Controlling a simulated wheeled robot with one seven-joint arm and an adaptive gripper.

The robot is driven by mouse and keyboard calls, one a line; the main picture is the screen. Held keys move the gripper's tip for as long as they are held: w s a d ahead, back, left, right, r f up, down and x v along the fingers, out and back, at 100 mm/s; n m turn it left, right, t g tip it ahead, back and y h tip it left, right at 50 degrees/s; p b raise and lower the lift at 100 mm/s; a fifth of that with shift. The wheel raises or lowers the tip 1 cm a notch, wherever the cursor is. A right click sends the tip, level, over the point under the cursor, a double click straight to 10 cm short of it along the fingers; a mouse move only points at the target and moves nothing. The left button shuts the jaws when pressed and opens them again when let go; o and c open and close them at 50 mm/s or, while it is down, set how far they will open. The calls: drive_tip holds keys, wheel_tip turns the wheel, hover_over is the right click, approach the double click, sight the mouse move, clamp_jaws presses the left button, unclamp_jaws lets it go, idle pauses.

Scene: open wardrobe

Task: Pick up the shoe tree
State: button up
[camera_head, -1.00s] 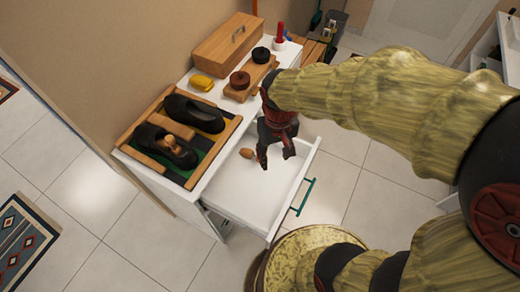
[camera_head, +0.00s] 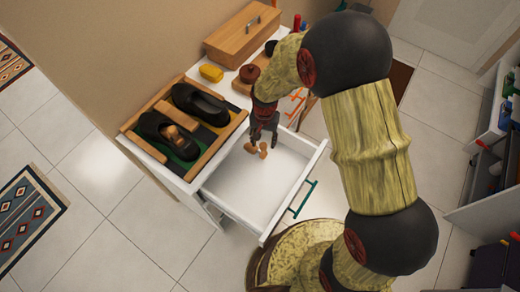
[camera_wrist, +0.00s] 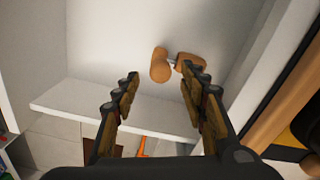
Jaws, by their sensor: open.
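The wooden shoe tree (camera_head: 262,152) lies in the open white drawer, near its back left corner. In the wrist view the shoe tree (camera_wrist: 160,66) shows as two brown wooden parts with a thin metal piece between them. My gripper (camera_head: 263,140) points down into the drawer just above the shoe tree, and its fingers partly hide it. In the wrist view my gripper (camera_wrist: 161,78) is open and empty. The shoe tree lies just beyond the fingertips, off towards the right finger. I cannot tell whether that finger touches it.
The drawer (camera_head: 235,190) has white walls around the shoe tree and a green handle (camera_head: 303,199). On the cabinet top are a tray (camera_head: 222,146) with two dark shoes (camera_head: 200,103), a yellow object (camera_head: 211,73) and a wooden box (camera_head: 240,36). The drawer's front area is empty.

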sight(263, 149)
wheel_tip(263, 149, down, 6)
drive_tip(key=shift+f+b, duration=0.15)
drive_tip(key=shift+b, duration=0.9)
drive_tip(key=shift+c, duration=1.1)
drive_tip(key=c, duration=0.8)
drive_tip(key=shift+r, duration=0.2)
drive_tip(key=shift+c, duration=0.2)
